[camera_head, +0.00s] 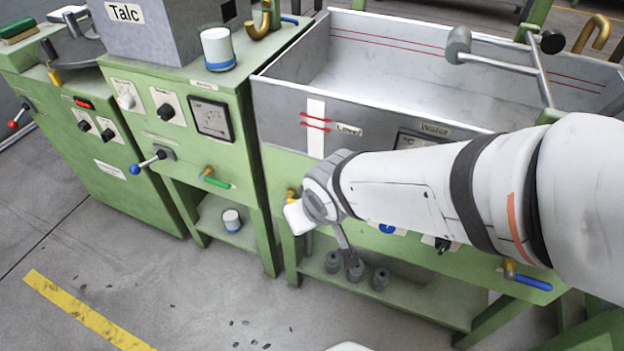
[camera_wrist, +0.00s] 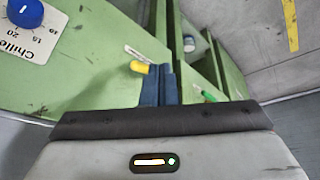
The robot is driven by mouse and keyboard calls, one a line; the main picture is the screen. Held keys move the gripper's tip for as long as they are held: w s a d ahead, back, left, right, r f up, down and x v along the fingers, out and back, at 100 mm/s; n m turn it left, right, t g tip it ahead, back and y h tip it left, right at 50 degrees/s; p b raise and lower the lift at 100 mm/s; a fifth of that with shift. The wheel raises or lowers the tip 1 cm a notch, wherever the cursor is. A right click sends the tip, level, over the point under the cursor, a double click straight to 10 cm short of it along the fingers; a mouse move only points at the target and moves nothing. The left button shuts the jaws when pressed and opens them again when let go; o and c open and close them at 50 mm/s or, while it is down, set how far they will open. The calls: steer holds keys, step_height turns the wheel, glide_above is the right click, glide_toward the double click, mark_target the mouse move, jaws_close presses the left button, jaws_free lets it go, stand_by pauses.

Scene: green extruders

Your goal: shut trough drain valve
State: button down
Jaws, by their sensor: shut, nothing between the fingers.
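A valve with a yellow handle (camera_wrist: 139,67) sits on the green front panel under the trough, beside a small label I cannot read. In the head view only a bit of that valve (camera_head: 291,192) shows, just left of my wrist. My gripper (camera_wrist: 161,70) has its dark blue fingers together and empty. The fingertips are right beside the yellow handle and overlap it in the wrist view; I cannot tell whether they touch. The metal trough (camera_head: 375,45) is above and behind my arm. A blue-handled valve (camera_head: 532,282) is at the right of the same frame.
A green-handled valve (camera_head: 215,181) is on the neighbouring green cabinet to the left. A blue Chiller knob (camera_wrist: 25,11) is on the trough's panel. Several grey weights (camera_head: 378,279) stand on the low shelf. The floor in front is clear.

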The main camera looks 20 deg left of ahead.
steer(key=shift+s+d+r, duration=0.2)
steer(key=shift+d+r, duration=0.1)
steer(key=shift+d, duration=0.35)
steer(key=shift+s+d+r, duration=0.2)
steer(key=shift+d+r, duration=0.05)
steer(key=shift+d, duration=0.35)
steer(key=shift+p, duration=0.3)
